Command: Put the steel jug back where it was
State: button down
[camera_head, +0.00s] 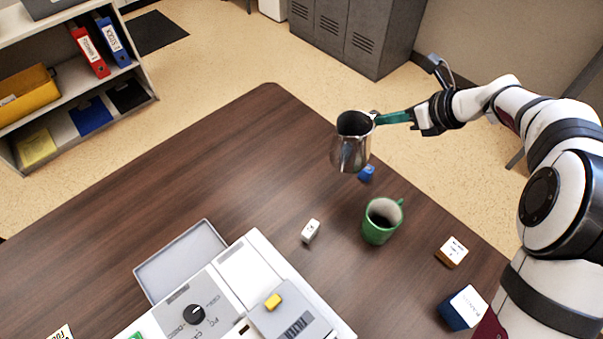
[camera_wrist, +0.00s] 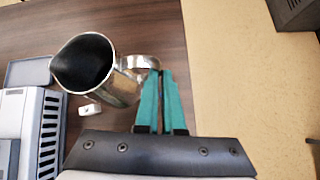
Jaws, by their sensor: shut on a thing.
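The steel jug (camera_head: 350,152) is held in the air above the dark wooden table, upright or nearly so, with its dark open mouth showing. My gripper (camera_head: 378,118) is shut on the jug's handle, coming from the right. In the wrist view the jug (camera_wrist: 118,90) is at the upper left, its spout pointing left, and the teal fingers of my gripper (camera_wrist: 158,75) close on the end of its handle. The spot on the table directly below the jug is partly hidden by it.
A green mug (camera_head: 378,230) with dark contents stands nearer than the jug. A grey-white machine (camera_head: 235,290) fills the front. The table's left-back is clear.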

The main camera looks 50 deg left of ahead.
jog(key=s+x, duration=0.1)
jog(key=x, duration=0.5)
jog(key=s+d+f+x, duration=0.1)
jog(key=x, duration=0.5)
jog(key=s+x, duration=0.1)
jog(key=x, duration=0.5)
jog(key=shift+s+d+f, duration=0.3)
jog(key=shift+s+f, duration=0.05)
jog(key=shift+f, duration=0.15)
jog(key=c, duration=1)
grip_release()
jog(key=shift+c, duration=0.2)
